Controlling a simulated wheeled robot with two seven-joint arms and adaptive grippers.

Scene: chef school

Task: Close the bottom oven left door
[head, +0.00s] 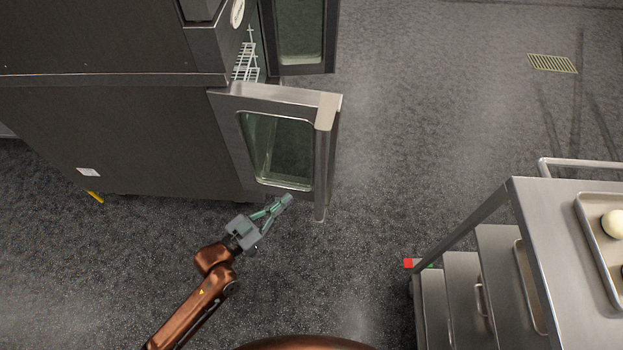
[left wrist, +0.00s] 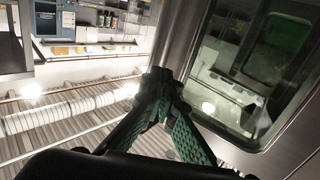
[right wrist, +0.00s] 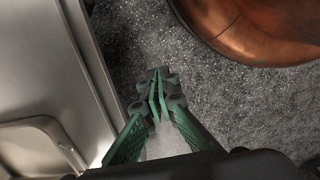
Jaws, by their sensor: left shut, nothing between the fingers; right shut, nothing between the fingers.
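The bottom oven's left door (head: 226,109) stands open, sticking out to the right from the dark oven body (head: 120,135). It has a steel frame, a glass window (head: 280,150) and a long handle (head: 326,160) near its free edge. My left gripper (head: 287,201) is shut and empty, close to the lower part of the door on its near side; I cannot tell if it touches. In the left wrist view the shut fingertips (left wrist: 160,80) lie beside the door's frame and window (left wrist: 245,65). My right gripper (right wrist: 157,82) is shut and empty above the floor, seen only in the right wrist view.
Another open oven door (head: 300,30) stands farther back, with a wire rack (head: 246,62) inside the oven. A steel cart (head: 530,240) with trays stands at the right; its metal side also shows in the right wrist view (right wrist: 45,85). The floor between is clear.

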